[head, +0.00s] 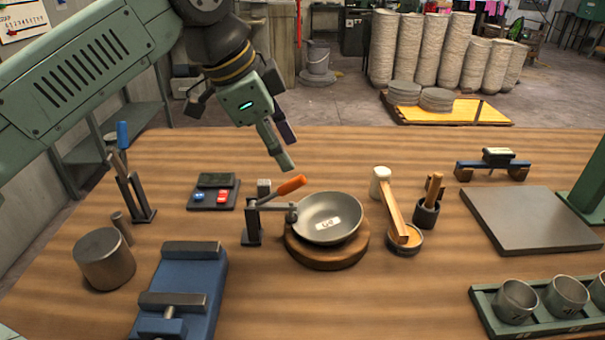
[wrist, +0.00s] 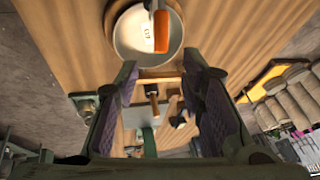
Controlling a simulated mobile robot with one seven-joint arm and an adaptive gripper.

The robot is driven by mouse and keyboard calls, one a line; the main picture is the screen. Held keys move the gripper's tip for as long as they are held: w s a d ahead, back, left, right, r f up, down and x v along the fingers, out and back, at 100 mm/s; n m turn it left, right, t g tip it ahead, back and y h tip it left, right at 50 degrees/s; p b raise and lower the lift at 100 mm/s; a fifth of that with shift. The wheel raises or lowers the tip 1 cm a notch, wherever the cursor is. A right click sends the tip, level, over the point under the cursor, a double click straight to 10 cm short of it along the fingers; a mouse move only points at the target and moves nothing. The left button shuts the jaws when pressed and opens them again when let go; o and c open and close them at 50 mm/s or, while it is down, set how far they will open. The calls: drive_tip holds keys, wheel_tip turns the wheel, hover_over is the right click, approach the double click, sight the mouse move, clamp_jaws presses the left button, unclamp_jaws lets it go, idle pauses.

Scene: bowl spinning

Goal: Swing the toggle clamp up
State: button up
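The toggle clamp has a dark upright base (head: 252,226) and an orange handle (head: 291,185) that slants up to the right. Its arm reaches to the left rim of a grey metal bowl (head: 338,226), where a dark tip sits at the rim. The bowl rests on a round wooden base (head: 328,260) and has a small white label inside. My gripper (head: 284,151) hangs above and behind the handle, apart from it. In the wrist view my gripper (wrist: 163,68) is open and empty, with the orange handle (wrist: 161,32) beyond its fingertips over the bowl (wrist: 128,35).
Left stands a blue-handled tool on a black stand (head: 137,198); a blue vise-like fixture (head: 195,285) is in front. Right of the bowl are a mallet (head: 396,210) and a small pot (head: 427,212). A grey slab (head: 530,222) and a cup rack (head: 490,312) lie further right.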

sight(300, 177)
drive_tip(key=b+x, duration=0.4)
drive_tip(key=x, duration=0.5)
drive_tip(key=shift+d+f+b, duration=0.1)
drive_tip(key=shift+d+b, duration=0.05)
drive_tip(key=shift+b, duration=0.15)
clamp_jaws()
idle(0.4)
